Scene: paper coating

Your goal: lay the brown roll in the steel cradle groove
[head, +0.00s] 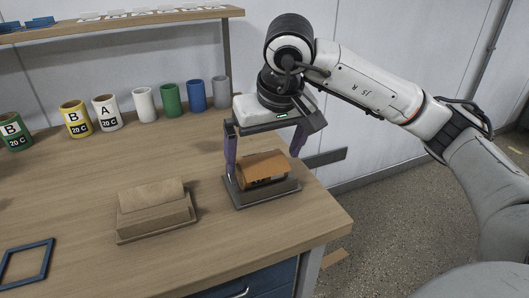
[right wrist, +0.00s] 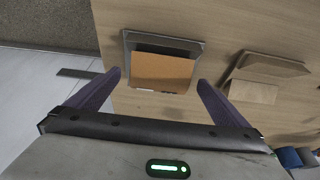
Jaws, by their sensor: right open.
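The brown roll (head: 264,167) lies in the dark grey steel cradle (head: 266,196) near the right end of the table. In the right wrist view the roll (right wrist: 161,73) shows as an orange-brown block shape, with the cradle's grey rim (right wrist: 165,39) behind it. My right gripper (head: 264,162) is open above the cradle, its purple fingers at either end of the roll. In the right wrist view the fingers stand apart from the roll with gaps on both sides. The groove under the roll is hidden. My left gripper is out of view.
A tan holder (head: 155,225) with a tan roll-like piece (head: 150,195) stands to the left. A blue frame (head: 27,262) lies at the front left. Several coloured cups, such as a blue one (head: 196,97), line the back under a shelf (head: 120,20). Table between is clear.

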